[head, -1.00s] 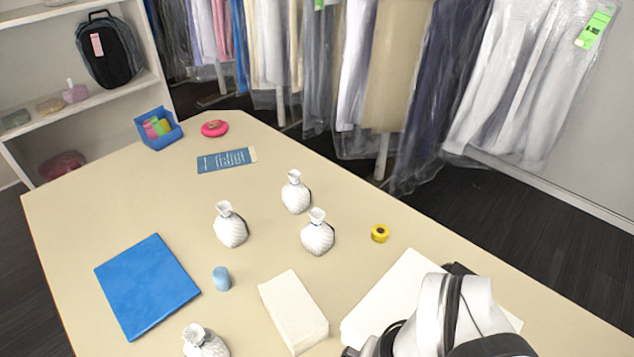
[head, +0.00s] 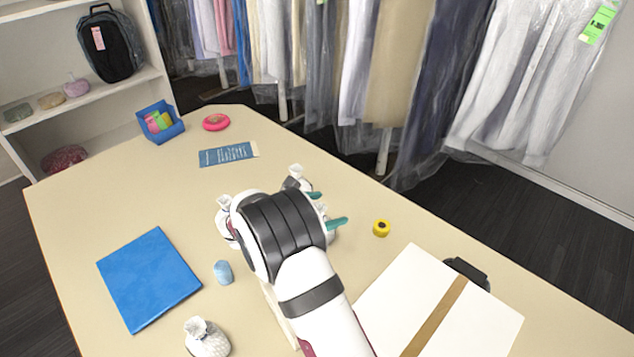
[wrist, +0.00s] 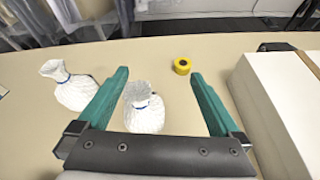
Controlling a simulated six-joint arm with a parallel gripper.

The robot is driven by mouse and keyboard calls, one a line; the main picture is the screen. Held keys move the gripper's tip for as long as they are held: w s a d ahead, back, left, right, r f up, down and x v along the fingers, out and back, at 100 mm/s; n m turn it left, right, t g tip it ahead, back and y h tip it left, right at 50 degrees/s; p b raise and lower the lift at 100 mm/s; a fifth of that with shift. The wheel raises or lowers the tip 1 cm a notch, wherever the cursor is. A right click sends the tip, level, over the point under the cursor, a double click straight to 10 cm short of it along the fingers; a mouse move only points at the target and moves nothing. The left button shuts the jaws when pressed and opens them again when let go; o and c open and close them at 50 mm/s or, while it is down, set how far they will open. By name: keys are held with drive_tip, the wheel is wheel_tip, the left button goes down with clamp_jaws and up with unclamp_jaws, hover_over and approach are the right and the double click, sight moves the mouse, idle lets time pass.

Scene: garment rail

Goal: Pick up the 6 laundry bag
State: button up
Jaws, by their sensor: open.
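White netted laundry bags, tied at the neck, stand on the table. In the head view one is at the front (head: 207,343); the left one (head: 224,206) and the back one (head: 295,174) are partly covered by my arm. My gripper (head: 325,209) is open among the bags, teal fingers apart. In the wrist view my gripper (wrist: 159,73) has one white bag (wrist: 144,112) showing between its fingers, nearer the left one. I cannot read a 6 on any bag.
A yellow tape roll (head: 381,228) lies right of the gripper. A white box with a brown strip (head: 440,312) is at the front right. A blue folder (head: 150,280), a light blue object (head: 223,272) and a blue bin (head: 160,124) are left. Hanging garments line the back.

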drive_tip(key=a+f+n, duration=0.1)
drive_tip(key=w+f+t, duration=0.1)
drive_tip(key=a+f+n, duration=0.1)
drive_tip(key=shift+w+a+f+n+y, duration=0.25)
drive_tip(key=shift+w+a+n+y, duration=0.05)
drive_tip(key=shift+w+a, duration=0.05)
wheel_tip(320, 180, down, 4)
drive_tip(key=shift+f, duration=0.2)
drive_tip(key=x, duration=0.5)
drive_tip(key=shift+d+f, duration=0.1)
drive_tip(key=shift+f, duration=0.4)
drive_tip(key=c, duration=1.4)
drive_tip(key=shift+r, duration=0.15)
